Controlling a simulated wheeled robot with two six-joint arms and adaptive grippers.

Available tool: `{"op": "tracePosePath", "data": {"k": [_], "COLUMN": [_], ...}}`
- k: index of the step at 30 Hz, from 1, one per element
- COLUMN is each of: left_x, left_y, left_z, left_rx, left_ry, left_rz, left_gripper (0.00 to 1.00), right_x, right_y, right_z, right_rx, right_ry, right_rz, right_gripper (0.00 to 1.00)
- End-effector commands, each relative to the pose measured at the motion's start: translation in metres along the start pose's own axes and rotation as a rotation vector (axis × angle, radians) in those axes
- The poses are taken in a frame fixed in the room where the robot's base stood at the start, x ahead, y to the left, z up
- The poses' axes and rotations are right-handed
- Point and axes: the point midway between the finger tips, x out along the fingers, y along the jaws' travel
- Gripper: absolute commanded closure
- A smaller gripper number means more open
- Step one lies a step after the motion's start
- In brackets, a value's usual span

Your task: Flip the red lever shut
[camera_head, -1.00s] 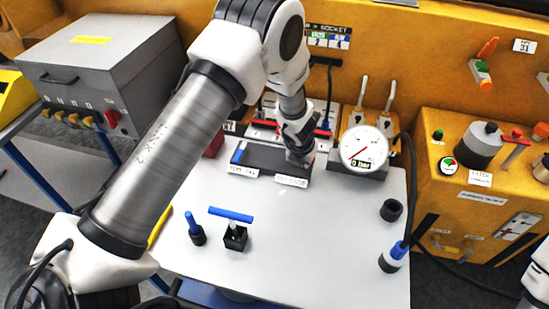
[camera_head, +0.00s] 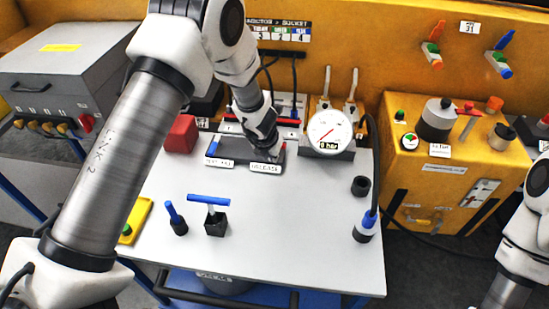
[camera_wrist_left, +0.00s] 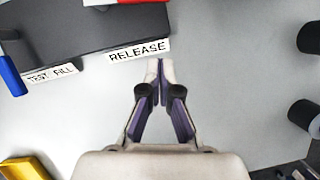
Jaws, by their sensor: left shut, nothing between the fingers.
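A dark block (camera_head: 238,151) stands on the white table, with a "TEST FILL" label and a blue lever (camera_head: 213,147) on its left part and a "RELEASE" label (camera_head: 265,168) on its right. A small red lever (camera_head: 284,150) shows at the block's right end, partly hidden by my left gripper (camera_head: 275,157). In the left wrist view, a red piece (camera_wrist_left: 138,1) is cut off at the top edge above the block. My left gripper is shut and empty there, its fingertips (camera_wrist_left: 160,66) close to the RELEASE label; I cannot tell whether it touches the lever.
A pressure gauge (camera_head: 328,131) reading 0 bar stands just right of the block. A red box (camera_head: 181,134) is to the left. A blue T-handle (camera_head: 208,201) and a blue-topped plug (camera_head: 176,218) stand in front. The table's middle right is clear.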

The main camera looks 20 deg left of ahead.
Motion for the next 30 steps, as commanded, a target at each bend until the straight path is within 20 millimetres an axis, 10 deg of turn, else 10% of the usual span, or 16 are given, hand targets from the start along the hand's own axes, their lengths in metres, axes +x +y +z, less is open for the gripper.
{"op": "tracePosePath", "data": {"k": [12,30], "left_x": [-0.079,-0.081], "left_y": [-0.003,-0.003], "left_z": [0.001,0.0], "left_rx": [0.001,0.001], "left_ry": [0.0,0.001], "left_rz": [0.0,0.0], "left_gripper": [1.0,1.0], "right_x": [-0.028,-0.027], "right_y": [0.0,0.0], "right_z": [-0.001,-0.001], "right_rx": [-0.001,-0.001], "right_ry": [0.003,0.003], "right_rz": [0.0,0.0], "right_gripper": [0.6,0.6]}}
